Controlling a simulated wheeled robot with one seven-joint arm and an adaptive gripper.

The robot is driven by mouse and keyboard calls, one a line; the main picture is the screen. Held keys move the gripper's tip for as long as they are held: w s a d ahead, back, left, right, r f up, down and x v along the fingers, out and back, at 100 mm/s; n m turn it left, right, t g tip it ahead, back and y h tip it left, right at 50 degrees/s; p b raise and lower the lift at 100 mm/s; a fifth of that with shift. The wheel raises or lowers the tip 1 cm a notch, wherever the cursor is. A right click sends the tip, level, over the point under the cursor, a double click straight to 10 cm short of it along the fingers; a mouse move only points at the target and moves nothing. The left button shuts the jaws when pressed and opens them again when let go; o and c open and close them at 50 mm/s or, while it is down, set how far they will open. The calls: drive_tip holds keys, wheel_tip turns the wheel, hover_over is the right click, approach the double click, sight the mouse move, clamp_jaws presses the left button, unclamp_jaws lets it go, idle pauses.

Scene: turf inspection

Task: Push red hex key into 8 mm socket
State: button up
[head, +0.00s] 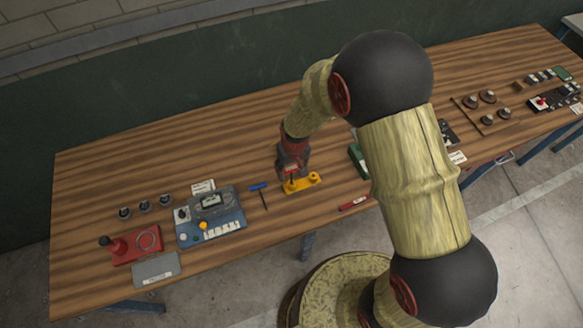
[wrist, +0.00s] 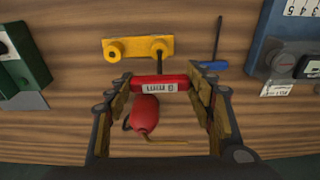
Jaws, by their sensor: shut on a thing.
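My gripper (wrist: 160,83) is shut on the red hex key (wrist: 153,83). Its red handle with a white marked label lies across between the two fingers in the wrist view. Past the handle, a dark shaft end shows at the right round boss of the yellow socket block (wrist: 138,48). I cannot tell how deep it sits. The block's left boss has an open dark hole. In the head view my gripper (head: 291,178) is over the left end of the yellow block (head: 303,183) and hides most of the key. No size mark is readable.
A blue-handled key (head: 259,187) lies left of the block in the head view, beside a blue-grey device (head: 210,217). A red bar (head: 354,202) lies near the front edge. A rounded red thing (wrist: 146,114) shows below the handle in the wrist view.

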drive_tip(key=shift+f+b, duration=1.25)
drive_tip(key=shift+f, duration=0.6)
drive_tip(key=o, duration=1.2)
drive_tip(key=shift+o, duration=0.2)
drive_tip(key=shift+r, duration=0.1)
wheel_tip(320, 180, up, 12)
drive_tip(key=s, duration=0.1)
drive_tip(key=shift+s+d, duration=0.2)
